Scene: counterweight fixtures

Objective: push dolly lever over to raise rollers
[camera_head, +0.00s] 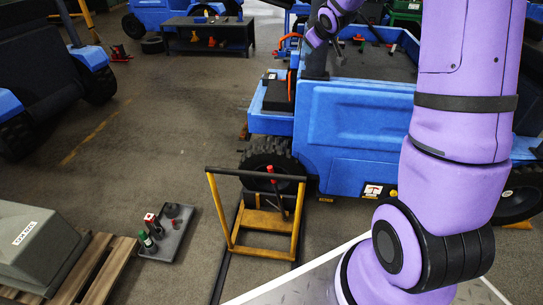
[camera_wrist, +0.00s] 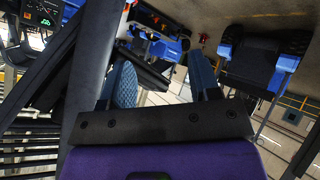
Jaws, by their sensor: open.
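The wheel dolly (camera_head: 236,229) stands on the floor beside the blue vehicle's wheel (camera_head: 272,158). It has a yellow frame, a black top bar and dark rails. Its lever (camera_head: 277,189), a dark rod with a red grip, leans at the dolly's right side, near the tyre. My gripper is open and empty in the wrist view (camera_wrist: 160,65), its two fingers well apart. In the head view my arm reaches up over the vehicle, far from the lever. The lever cannot be made out in the wrist view.
The blue vehicle (camera_head: 350,125) fills the middle right. A grey tray (camera_head: 168,236) with bottles and a wooden pallet (camera_head: 103,270) with a grey case (camera_head: 38,240) lie at left. A black bench (camera_head: 208,38) stands at the back.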

